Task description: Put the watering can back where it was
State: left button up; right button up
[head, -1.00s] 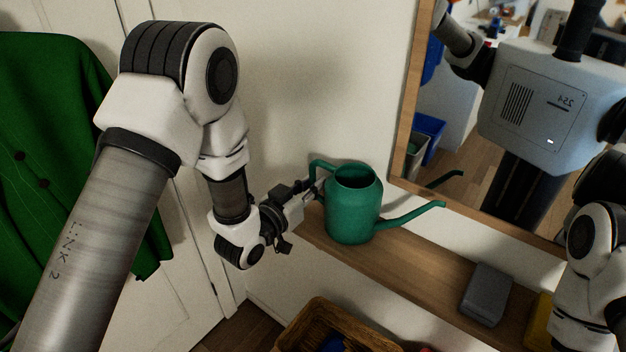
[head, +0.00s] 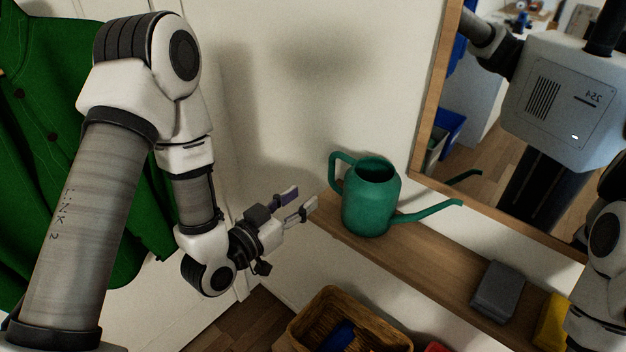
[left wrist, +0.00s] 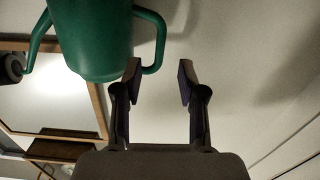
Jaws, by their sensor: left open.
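The green watering can (head: 371,198) stands upright on the left end of the wooden shelf (head: 430,262), in front of the wall. Its handle faces left and its spout points right. My left gripper (head: 302,200) is open and empty, to the left of the handle and apart from it. In the left wrist view the can (left wrist: 92,38) shows at the upper left, with its handle beside the left fingertip. The left gripper's two fingers (left wrist: 160,82) are spread with only wall between them. My right arm shows at the right edge, but its gripper is out of view.
A grey box (head: 497,290) and a yellow object (head: 551,322) lie farther right on the shelf. A mirror (head: 500,150) hangs behind it. A wicker basket (head: 310,335) stands below. A green coat (head: 60,150) hangs at the left.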

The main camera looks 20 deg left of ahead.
pick_arm(q)
jog(key=s+a+f+n+g+y+p, duration=0.15)
jog(key=s+f+g, duration=0.3)
jog(key=f, duration=0.45)
jog(key=s+f+g+y, duration=0.2)
jog(key=s+f+g, duration=0.3)
jog(key=f, duration=0.5)
jog(key=s+a+f+n+g+y, duration=0.1)
jog(key=s+f+g, duration=0.2)
jog(key=s, duration=0.5)
jog(key=s+a+f+n+g+y, duration=0.1)
jog(key=s+f+g, duration=0.3)
jog(key=s, duration=0.4)
jog(key=shift+a+f, duration=0.25)
jog(key=shift+f, duration=0.15)
pick_arm(e)
notch_tip(320, 180, up, 3)
jog(key=shift+r, duration=0.1)
